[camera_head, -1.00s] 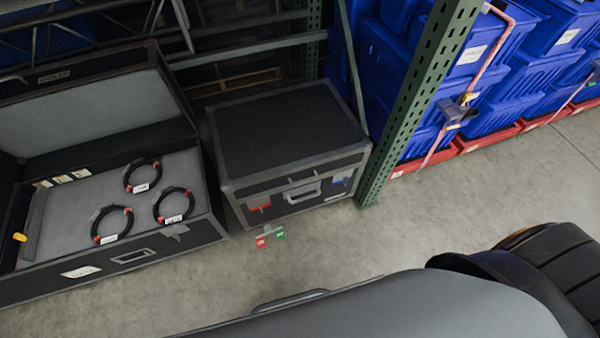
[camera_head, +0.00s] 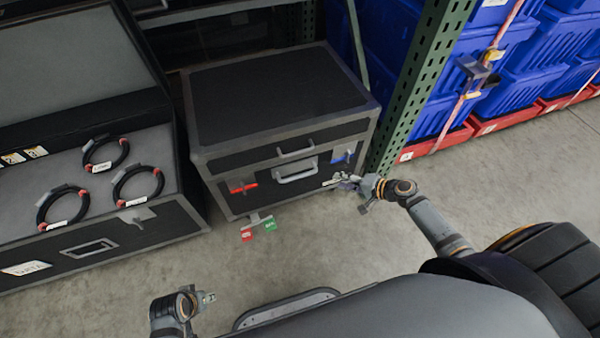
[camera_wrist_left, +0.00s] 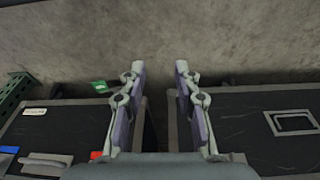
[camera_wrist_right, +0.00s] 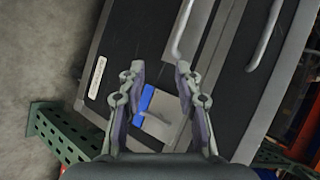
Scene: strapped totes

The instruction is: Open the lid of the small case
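The small case (camera_head: 275,95) is black with grey edges and its lid is down. Its front carries two handles (camera_head: 295,171), a red latch (camera_head: 243,187) at left and a blue latch (camera_head: 343,156) at right. My right gripper (camera_head: 345,182) is open and empty in front of the case's lower right front. In the right wrist view the blue latch (camera_wrist_right: 146,98) with its grey plate shows between the open fingers; contact cannot be told. My left gripper (camera_head: 208,298) is low at the front left, away from the case; its wrist view shows open, empty fingers (camera_wrist_left: 160,68).
A large open case (camera_head: 120,245) with several black cable rings stands left of the small case. A green rack post (camera_head: 415,85) stands close at its right, with blue totes (camera_head: 520,90) beyond.

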